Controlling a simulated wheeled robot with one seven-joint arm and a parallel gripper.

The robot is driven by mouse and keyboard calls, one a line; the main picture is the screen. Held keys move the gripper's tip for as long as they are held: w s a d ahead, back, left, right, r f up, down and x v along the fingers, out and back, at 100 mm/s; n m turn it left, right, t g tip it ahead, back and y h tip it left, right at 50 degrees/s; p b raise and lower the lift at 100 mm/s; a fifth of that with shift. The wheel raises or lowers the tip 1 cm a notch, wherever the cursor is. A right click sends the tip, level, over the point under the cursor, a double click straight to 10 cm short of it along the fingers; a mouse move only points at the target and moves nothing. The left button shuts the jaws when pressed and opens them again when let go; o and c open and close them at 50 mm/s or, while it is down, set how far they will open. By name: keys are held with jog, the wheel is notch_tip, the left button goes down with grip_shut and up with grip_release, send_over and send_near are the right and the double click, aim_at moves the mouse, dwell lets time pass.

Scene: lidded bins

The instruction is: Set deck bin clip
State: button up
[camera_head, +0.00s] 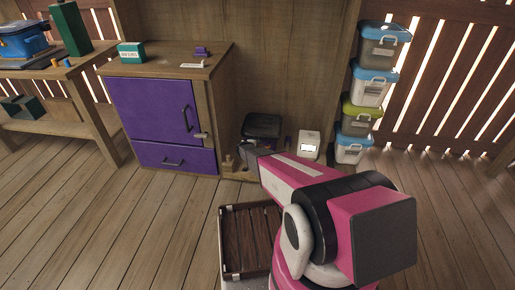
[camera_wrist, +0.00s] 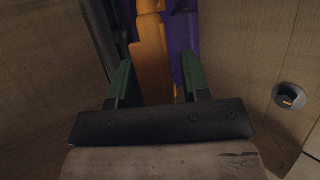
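My gripper (camera_wrist: 155,78) is open in the wrist view, its two green fingers apart. An orange-brown piece (camera_wrist: 151,48) shows between and beyond them, with a purple strip (camera_wrist: 183,52) beside it; I cannot tell what they belong to, and no contact with the fingers is clear. In the head view my gripper (camera_head: 246,151) is low, in front of the wooden back wall near a black bin (camera_head: 262,125); its fingertips are hard to make out. A slatted dark-wood bin (camera_head: 250,238) stands at the lower centre, partly behind my pink arm. I cannot identify a clip.
A wooden cabinet (camera_head: 217,105) with purple doors stands left of the gripper. Several lidded bins (camera_head: 371,88) are stacked at right. A small white box (camera_head: 309,144) sits by the wall. A workbench (camera_head: 78,68) is far left. The left floor is clear.

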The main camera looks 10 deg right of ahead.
jog(key=shift+a, duration=0.1)
jog(key=v, duration=1)
jog(key=shift+s+r, duration=0.2)
jog(key=shift+s, duration=0.05)
